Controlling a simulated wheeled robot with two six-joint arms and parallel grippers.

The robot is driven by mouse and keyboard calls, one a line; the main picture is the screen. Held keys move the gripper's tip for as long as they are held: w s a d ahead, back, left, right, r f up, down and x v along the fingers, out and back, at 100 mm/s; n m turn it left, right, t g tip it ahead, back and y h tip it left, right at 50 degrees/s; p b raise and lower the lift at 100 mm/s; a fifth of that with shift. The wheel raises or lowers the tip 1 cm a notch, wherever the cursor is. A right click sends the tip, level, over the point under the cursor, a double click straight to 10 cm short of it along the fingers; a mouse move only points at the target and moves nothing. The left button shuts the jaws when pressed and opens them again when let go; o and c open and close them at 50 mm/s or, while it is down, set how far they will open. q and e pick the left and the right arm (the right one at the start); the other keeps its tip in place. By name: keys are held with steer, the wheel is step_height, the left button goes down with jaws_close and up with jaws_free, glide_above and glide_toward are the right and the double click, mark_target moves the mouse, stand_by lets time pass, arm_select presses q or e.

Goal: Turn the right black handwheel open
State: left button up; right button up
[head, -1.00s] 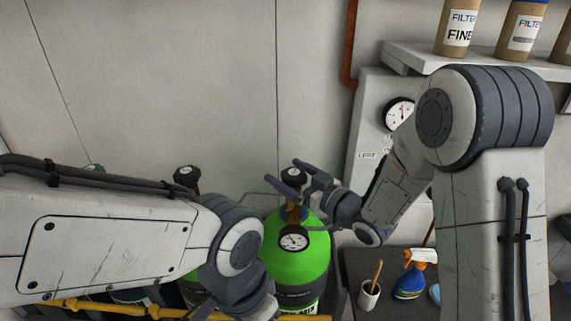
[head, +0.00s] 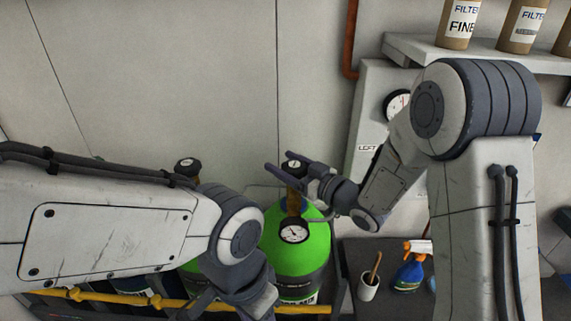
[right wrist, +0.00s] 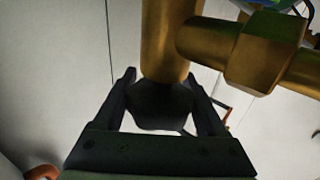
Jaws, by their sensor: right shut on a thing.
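The right black handwheel (head: 296,171) sits on top of the brass valve of the green cylinder (head: 312,262). My right gripper (head: 279,162) reaches it from the right, with its fingers at the wheel. In the right wrist view the dark handwheel (right wrist: 160,104) lies between the two fingers (right wrist: 161,82), below the brass valve body (right wrist: 165,45). The right gripper is shut on the handwheel. Another black handwheel (head: 187,167) stands to the left, its cylinder mostly hidden by my left arm. My left wrist shows at the bottom, but its fingers are not visible.
A pressure gauge (head: 293,230) sits on the front of the right valve. A yellow bar (head: 120,301) runs in front of the cylinders. A cup (head: 369,287) and a spray bottle (head: 411,270) stand to the right. A shelf (head: 420,47) with filter canisters is above.

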steer(key=n+g+y, duration=0.2)
steer(key=g, duration=0.1)
steer(key=shift+s+a+n+g+b, duration=0.2)
steer(key=shift+n+g+b, duration=0.1)
steer(key=shift+n, duration=0.1)
steer(key=n+g+y, duration=0.1)
steer(key=g, duration=0.1)
steer(key=n+g+y, duration=0.1)
steer(key=n+g, duration=0.1)
steer(key=shift+s+a+g, duration=0.1)
steer(key=shift+s+g, duration=0.2)
steer(key=shift+s, duration=0.1)
steer(key=shift+s+n+g+y, duration=0.2)
steer(key=shift+n+g, duration=0.55)
steer(key=shift+g, duration=0.35)
steer(key=shift+s+n+g+y, duration=0.1)
steer(key=shift+s+n+g, duration=0.1)
steer(key=shift+n+g, duration=0.75)
steer(key=shift+g, duration=0.35)
steer(key=o, duration=1.3)
